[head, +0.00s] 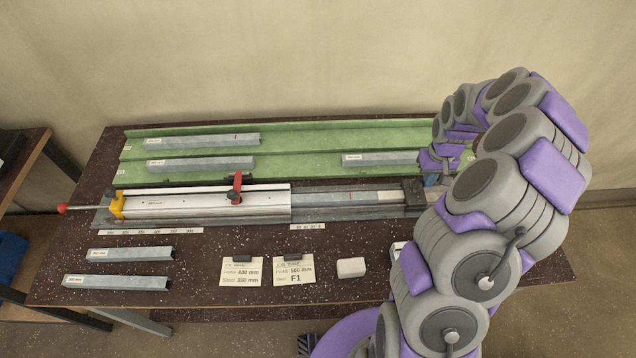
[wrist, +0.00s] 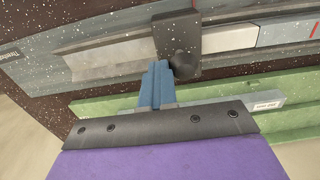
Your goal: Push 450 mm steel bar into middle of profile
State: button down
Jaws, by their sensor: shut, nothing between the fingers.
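The white profile (head: 205,203) lies in the long clamp fixture, with a red clamp lever (head: 236,188) over it and a yellow end stop (head: 118,205) at its left end. A grey steel bar (head: 325,199) with a red mark lies in line at the profile's right end. How far it reaches inside is hidden. A dark slide block (head: 414,193) with a black knob stands to the right; a pale piece (wrist: 230,39) lies between block and bar. My gripper (head: 431,180) is at the block; its blue fingers (wrist: 160,85) are shut and empty beside the knob. Contact is unclear.
A green tray (head: 300,145) behind the fixture holds several grey bars (head: 200,163). Two more bars (head: 130,254) lie front left. Two paper cards (head: 241,272) and a white block (head: 351,267) lie in front. My arm covers the bench's right side.

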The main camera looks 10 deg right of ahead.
send_over(385, 194)
jog(key=shift+w+a+p, duration=0.2)
jog(key=shift+a+p, duration=0.2)
jog(key=shift+a, duration=3.5)
jog(key=shift+w+a+p, duration=0.2)
jog(key=shift+a+p, duration=0.15)
jog(key=shift+a, duration=3.5)
jog(key=shift+w+a, duration=0.1)
jog(key=shift+a, duration=0.45)
jog(key=shift+d, duration=0.15)
jog(key=shift+d, duration=0.6)
notch_tip(385, 194, up, 7)
jog(key=p, duration=0.2)
jog(key=shift+p, duration=0.4)
